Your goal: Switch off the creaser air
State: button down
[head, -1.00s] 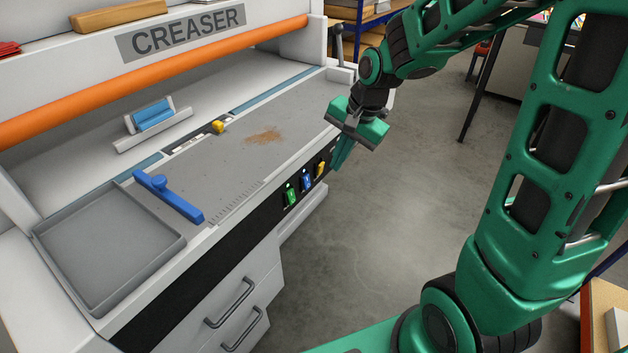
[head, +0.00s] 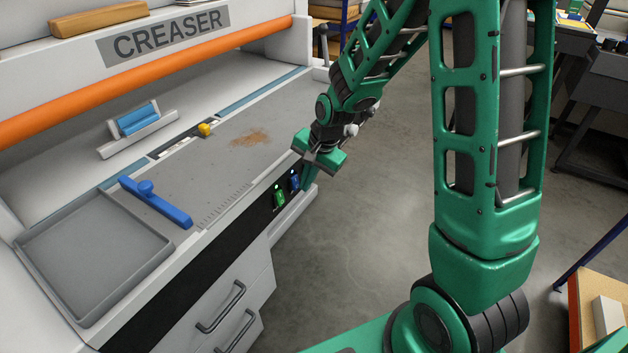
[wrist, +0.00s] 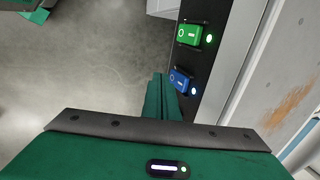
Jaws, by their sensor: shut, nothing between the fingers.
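The creaser (head: 172,38) has a dark front strip with rocker switches. A green switch (head: 279,196) and a blue switch (head: 294,180) show in the head view; their labels are too small to read. In the wrist view the green switch (wrist: 190,34) has a lit green lamp beside it, and the blue switch (wrist: 180,79) has a pale lit lamp. My gripper (head: 307,182) is shut and empty, close to the strip just right of the blue switch. In the wrist view its fingers (wrist: 158,82) end beside the blue switch; contact cannot be told. The yellow switch is hidden behind my gripper.
On the creaser bed are a blue lever (head: 156,202), a yellow knob (head: 204,130) and a brown dust patch (head: 250,138). A grey tray (head: 92,250) is at the left. Drawer handles (head: 220,308) stick out below. The floor (head: 350,240) in front is clear.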

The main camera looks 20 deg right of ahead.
jog(key=shift+w+a+f, duration=0.1)
jog(key=shift+w+a, duration=0.2)
jog(key=shift+w, duration=0.1)
jog(key=shift+w+a+f, duration=0.15)
dwell(0.4)
jog(key=shift+r, duration=0.85)
